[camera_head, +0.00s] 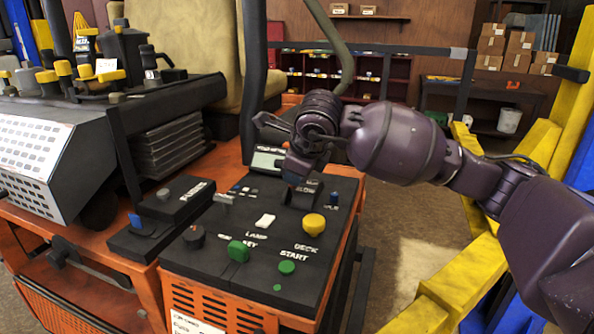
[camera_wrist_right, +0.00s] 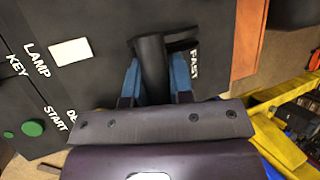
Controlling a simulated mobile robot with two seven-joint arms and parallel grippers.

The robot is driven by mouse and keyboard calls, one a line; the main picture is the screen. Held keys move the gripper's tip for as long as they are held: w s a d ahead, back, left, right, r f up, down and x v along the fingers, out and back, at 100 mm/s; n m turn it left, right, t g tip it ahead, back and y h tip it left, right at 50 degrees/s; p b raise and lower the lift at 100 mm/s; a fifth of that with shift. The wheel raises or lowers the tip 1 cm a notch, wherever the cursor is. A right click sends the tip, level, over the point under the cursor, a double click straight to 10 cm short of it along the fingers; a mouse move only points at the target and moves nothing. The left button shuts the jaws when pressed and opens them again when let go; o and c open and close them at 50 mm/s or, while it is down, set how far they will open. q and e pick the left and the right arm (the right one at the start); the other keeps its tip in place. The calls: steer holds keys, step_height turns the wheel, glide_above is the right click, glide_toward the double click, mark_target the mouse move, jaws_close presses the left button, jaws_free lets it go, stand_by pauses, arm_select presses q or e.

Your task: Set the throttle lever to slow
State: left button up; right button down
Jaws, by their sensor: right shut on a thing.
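The throttle lever (camera_wrist_right: 150,52) is a thick dark bar standing in a slot of the black control panel (camera_head: 215,262). In the right wrist view my right gripper (camera_wrist_right: 156,82) has its two blue fingers shut on the lever, one on each side. A white FAST label (camera_wrist_right: 194,65) is beside the slot, just right of the lever. In the head view my right gripper (camera_head: 303,178) comes down on the far right part of the panel and mostly hides the lever. Small white lettering there is too small to read surely. My left gripper is not in view.
Near the lever are a yellow knob (camera_head: 314,224), a white lamp switch (camera_head: 265,220), a green key knob (camera_head: 238,251) and a green start button (camera_head: 287,267). A seat (camera_head: 195,50) is behind. Yellow lift beams (camera_head: 500,262) stand at the right.

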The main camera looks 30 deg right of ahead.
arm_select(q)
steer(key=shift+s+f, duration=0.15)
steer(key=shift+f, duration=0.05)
arm_select(e)
steer(key=shift+s+a+f, duration=0.15)
steer(key=shift+s+a, duration=0.05)
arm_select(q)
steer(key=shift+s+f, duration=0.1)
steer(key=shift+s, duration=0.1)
arm_select(e)
steer(key=c, duration=1)
jaws_free()
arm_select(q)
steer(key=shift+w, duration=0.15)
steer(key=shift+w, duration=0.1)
